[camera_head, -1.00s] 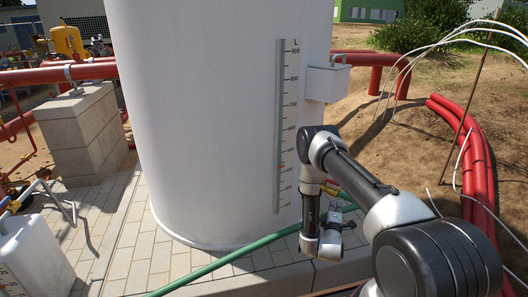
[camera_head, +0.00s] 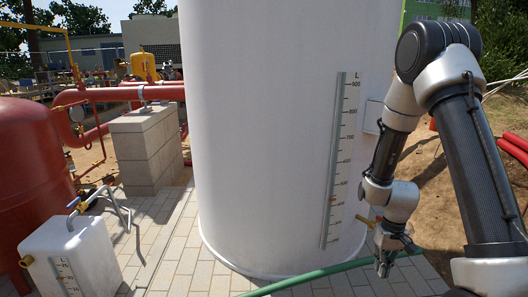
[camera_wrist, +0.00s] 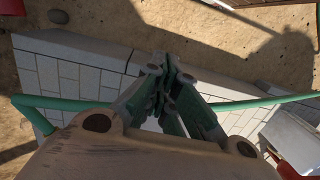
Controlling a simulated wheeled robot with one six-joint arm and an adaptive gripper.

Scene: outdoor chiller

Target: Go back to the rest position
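My gripper (camera_head: 384,264) hangs fingers-down at the right of the large white tank, close to its base. In the wrist view its fingers (camera_wrist: 166,72) come together at the tips with nothing visible between them, so it looks shut and empty. My arm is folded, its elbow high at the right of the head view. A yellow-handled valve (camera_head: 365,221) on the tank sits just left of the gripper, apart from it as far as I can tell. The green hose (camera_head: 305,277) passes near the gripper; it also crosses the wrist view (camera_wrist: 75,103) behind the fingers.
The white tank (camera_head: 265,140) with its level scale (camera_head: 335,170) fills the middle. At left are a small white container (camera_head: 75,255) with a tap, a red vessel (camera_head: 25,170), red pipes (camera_head: 125,93) and a block pillar (camera_head: 145,150). Pale paving (camera_head: 175,255) between them is clear.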

